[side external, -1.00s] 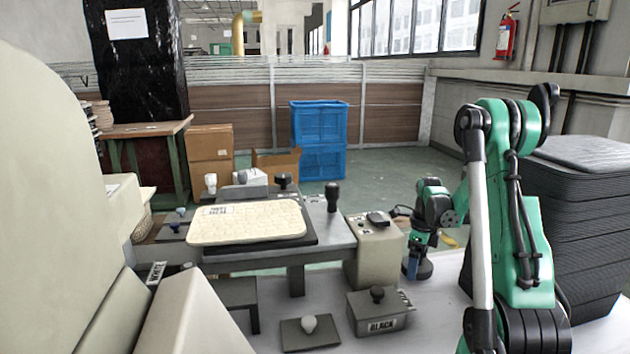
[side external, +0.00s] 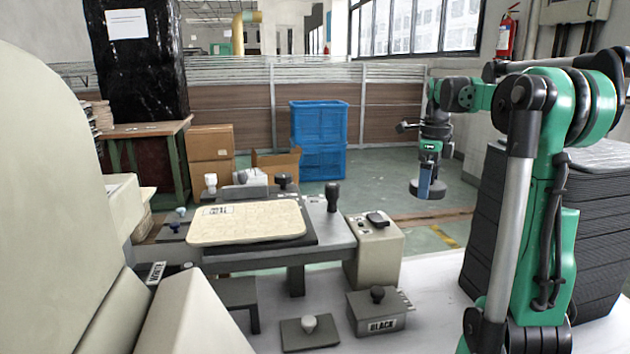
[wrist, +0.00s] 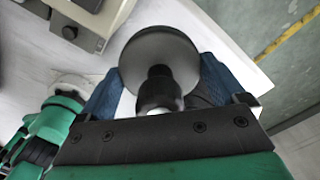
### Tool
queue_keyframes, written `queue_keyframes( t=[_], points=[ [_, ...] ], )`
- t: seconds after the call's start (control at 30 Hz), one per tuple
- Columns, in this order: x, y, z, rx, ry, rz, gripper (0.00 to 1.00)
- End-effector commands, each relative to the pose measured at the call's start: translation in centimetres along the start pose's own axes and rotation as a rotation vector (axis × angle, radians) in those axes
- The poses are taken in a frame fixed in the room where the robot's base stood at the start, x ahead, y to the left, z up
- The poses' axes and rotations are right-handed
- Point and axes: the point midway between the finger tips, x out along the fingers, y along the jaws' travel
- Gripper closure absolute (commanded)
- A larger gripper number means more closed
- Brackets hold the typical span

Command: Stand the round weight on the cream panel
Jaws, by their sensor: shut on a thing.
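The round weight (side external: 430,192) is a dark grey disc with a knob, hanging level below my gripper (side external: 426,176) in the side external view. My gripper is shut on its knob and holds it high above the white surface, right of the cream panel. In the wrist view the weight (wrist: 160,50) shows between the blue fingers of my gripper (wrist: 162,92). The cream panel (side external: 250,224) lies flat on a dark plate on the grey stand, with a small label at its far left corner.
Dark upright handle (side external: 332,196) stands at the panel's right. A beige control box (side external: 375,250) is right of the stand. A box labelled BLACK (side external: 378,312) and a white-knobbed plate (side external: 310,333) are in front. A dark stack (side external: 600,230) stands behind my arm.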

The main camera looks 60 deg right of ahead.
Motion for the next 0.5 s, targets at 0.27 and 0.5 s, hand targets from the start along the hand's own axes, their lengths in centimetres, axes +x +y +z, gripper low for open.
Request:
queue_keyframes(
  t=[0.27,0.5],
  points=[
    [-1.8,2.7,6.2,-0.499,0.0,0.0,1.0],
    [-3.9,9.4,14.2,-1.268,0.0,0.0,1.0]
  ],
)
